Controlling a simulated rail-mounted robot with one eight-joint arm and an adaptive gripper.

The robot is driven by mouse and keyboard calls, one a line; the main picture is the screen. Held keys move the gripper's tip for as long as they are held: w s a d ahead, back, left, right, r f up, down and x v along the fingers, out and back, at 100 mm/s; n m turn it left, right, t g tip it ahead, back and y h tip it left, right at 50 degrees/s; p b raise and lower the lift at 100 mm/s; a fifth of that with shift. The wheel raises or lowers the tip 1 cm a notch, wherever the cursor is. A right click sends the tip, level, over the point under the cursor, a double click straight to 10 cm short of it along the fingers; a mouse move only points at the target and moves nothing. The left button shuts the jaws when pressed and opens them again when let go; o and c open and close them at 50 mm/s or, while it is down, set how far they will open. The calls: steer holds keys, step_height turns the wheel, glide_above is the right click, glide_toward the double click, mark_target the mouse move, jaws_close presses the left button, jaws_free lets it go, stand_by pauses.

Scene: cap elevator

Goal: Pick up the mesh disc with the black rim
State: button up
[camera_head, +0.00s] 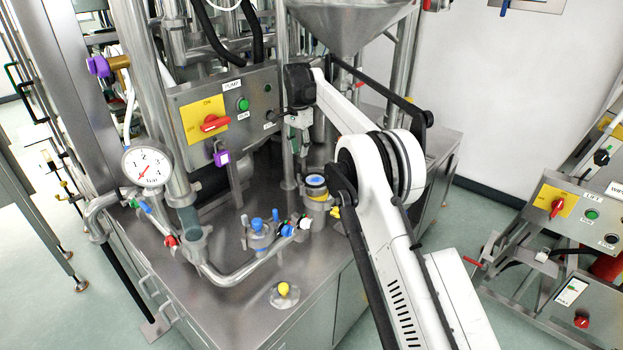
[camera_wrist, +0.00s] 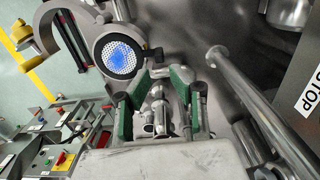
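The mesh disc with the black rim (camera_head: 316,181) lies on top of a short metal cylinder with a yellow band (camera_head: 318,197). In the wrist view the disc (camera_wrist: 118,55) shows a white perforated face with a blue patch, just left of my fingertips. My gripper (camera_head: 301,148) hangs pointing down above and slightly behind the disc in the head view. In the wrist view its green-padded fingers (camera_wrist: 163,78) stand apart with nothing held between them. The disc is clear of the fingers.
A valve fitting with blue knobs (camera_head: 259,235) and a yellow-topped plug (camera_head: 283,290) sit on the steel counter (camera_head: 235,285). A vertical pipe (camera_head: 287,100) runs close beside the gripper.

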mark_target(299, 164)
steer(key=shift+s+f+p, duration=0.1)
steer(key=shift+f+p, duration=0.55)
steer(key=shift+f, duration=2.7)
jaws_close()
